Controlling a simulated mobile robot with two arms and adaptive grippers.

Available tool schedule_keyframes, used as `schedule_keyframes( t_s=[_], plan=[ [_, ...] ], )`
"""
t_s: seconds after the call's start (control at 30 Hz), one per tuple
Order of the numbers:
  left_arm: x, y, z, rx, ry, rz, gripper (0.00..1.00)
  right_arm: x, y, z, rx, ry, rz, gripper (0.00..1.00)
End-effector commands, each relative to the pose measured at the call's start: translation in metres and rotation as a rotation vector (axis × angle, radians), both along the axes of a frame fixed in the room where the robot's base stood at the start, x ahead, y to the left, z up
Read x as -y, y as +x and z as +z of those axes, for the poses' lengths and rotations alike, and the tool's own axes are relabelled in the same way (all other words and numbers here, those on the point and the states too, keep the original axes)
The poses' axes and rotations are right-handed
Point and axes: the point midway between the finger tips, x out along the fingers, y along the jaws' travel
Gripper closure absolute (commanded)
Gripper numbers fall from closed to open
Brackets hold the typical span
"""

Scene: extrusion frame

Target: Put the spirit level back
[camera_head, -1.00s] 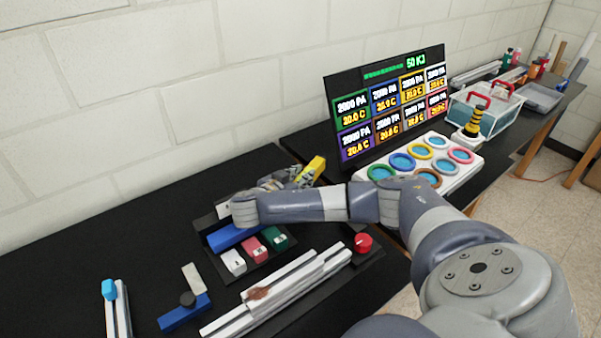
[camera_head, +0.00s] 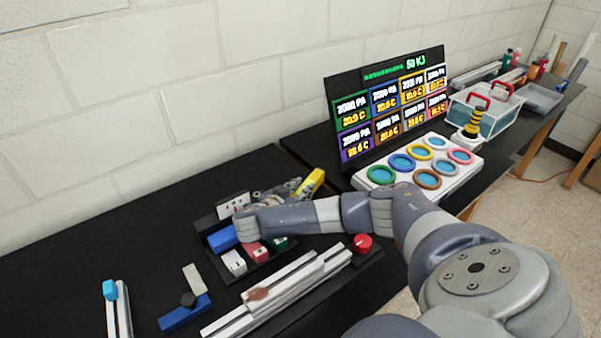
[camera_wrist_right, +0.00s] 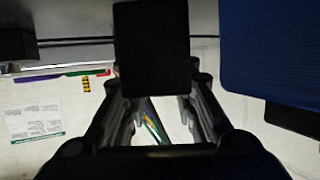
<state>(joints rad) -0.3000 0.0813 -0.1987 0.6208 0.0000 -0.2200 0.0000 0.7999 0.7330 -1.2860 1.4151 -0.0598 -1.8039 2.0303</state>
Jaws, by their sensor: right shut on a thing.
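A yellow bar (camera_head: 312,182), which looks like the spirit level, shows at the tip of my right gripper (camera_head: 292,188) in the head view. The gripper is shut on it and holds it tilted above the far right edge of the dark tray. My wrist and fingers hide part of the bar. In the right wrist view, the fingers (camera_wrist_right: 160,108) show below a black block (camera_wrist_right: 152,45) that covers the middle. I cannot tell the spirit level clearly there. My left gripper is not in view.
The dark tray (camera_head: 240,277) under my wrist holds a blue block (camera_head: 222,239) and white, red and green blocks. Silver rails (camera_head: 285,284) and a red knob (camera_head: 363,242) lie in front. A screen (camera_head: 390,100) and a panel of coloured rings (camera_head: 420,163) stand right. Black table is clear at left.

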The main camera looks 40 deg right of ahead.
Motion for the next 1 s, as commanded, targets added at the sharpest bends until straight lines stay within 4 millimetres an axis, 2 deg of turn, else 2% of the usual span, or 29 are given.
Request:
schedule_keyframes(
  t_s=[0.07,0.1,0.17,0.5,0.7,0.77,0.97,1.0],
  plan=[
    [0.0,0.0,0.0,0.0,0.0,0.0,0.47,0.0,0.0,0.0,-0.001,-0.001,0.0,1.0],
    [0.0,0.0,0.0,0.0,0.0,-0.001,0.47,0.0,0.0,-0.001,-0.002,-0.001,0.001,0.67],
    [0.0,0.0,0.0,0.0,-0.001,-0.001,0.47,0.0,0.0,-0.001,-0.002,-0.001,0.001,0.54],
    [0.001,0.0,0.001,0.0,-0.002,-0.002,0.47,0.0,0.0,0.0,-0.002,0.0,0.001,0.54],
    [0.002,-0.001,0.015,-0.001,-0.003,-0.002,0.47,0.0,0.001,0.019,0.002,-0.001,0.002,0.54],
    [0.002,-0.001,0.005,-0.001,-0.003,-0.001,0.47,-0.015,-0.003,0.013,0.0,0.005,0.006,0.54],
    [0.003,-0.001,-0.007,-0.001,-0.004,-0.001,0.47,-0.058,-0.017,0.028,0.001,0.006,0.004,0.54],
    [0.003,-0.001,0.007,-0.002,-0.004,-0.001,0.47,-0.06,-0.018,0.039,-0.003,0.002,0.001,0.54]
  ],
)
